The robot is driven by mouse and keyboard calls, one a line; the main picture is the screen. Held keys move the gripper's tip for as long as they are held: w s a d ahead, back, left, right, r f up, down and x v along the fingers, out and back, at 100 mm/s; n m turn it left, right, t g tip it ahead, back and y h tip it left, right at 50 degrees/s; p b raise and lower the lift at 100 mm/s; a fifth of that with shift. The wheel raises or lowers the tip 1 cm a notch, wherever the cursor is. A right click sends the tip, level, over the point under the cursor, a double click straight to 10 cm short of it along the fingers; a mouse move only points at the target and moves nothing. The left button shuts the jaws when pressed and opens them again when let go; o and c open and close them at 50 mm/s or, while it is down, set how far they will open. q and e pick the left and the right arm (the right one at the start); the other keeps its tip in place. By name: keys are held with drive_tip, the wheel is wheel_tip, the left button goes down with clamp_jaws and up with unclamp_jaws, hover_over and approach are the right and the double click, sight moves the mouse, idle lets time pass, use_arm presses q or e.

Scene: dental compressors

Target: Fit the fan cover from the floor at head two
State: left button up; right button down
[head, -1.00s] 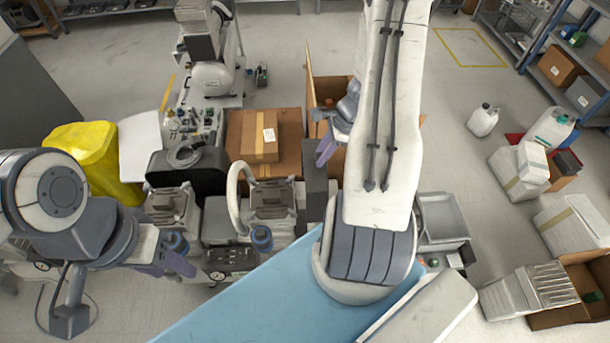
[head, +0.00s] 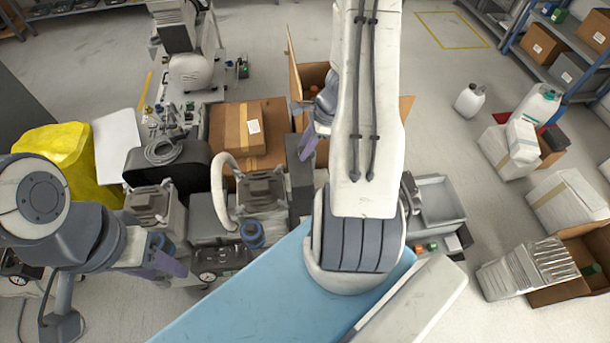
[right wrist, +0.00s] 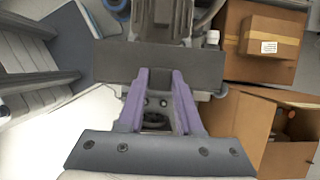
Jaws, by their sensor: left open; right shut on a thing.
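My right gripper (head: 309,145) has purple fingers and is shut on a dark grey plate-like part (head: 299,180), probably the fan cover. In the right wrist view the part (right wrist: 190,66) spans across the fingertips of my right gripper (right wrist: 158,76). A finned compressor head (right wrist: 160,18) shows just beyond its edge. In the head view the part hangs close to the right of a finned head (head: 262,190); I cannot tell whether they touch. Another finned head (head: 151,203) is further left. Which is head two is not readable. My left gripper (head: 168,262) is open, low near the machine's front left.
Cardboard boxes (head: 238,135) stand behind the machine, with an open carton (head: 312,78) beside them. A grey tray (head: 437,203) is to the right. A blue surface (head: 265,300) lies in front. A yellow bag (head: 60,150) is at the left.

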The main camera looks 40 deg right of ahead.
wheel_tip(320, 180, down, 11)
drive_tip(key=b, duration=0.8)
wheel_tip(320, 180, down, 18)
drive_tip(key=b, duration=1.6)
drive_tip(key=shift+f, duration=0.35)
idle(0.7)
unclamp_jaws()
idle(0.5)
wheel_tip(320, 180, up, 7)
drive_tip(key=p, duration=0.5)
drive_tip(key=shift+p, duration=0.35)
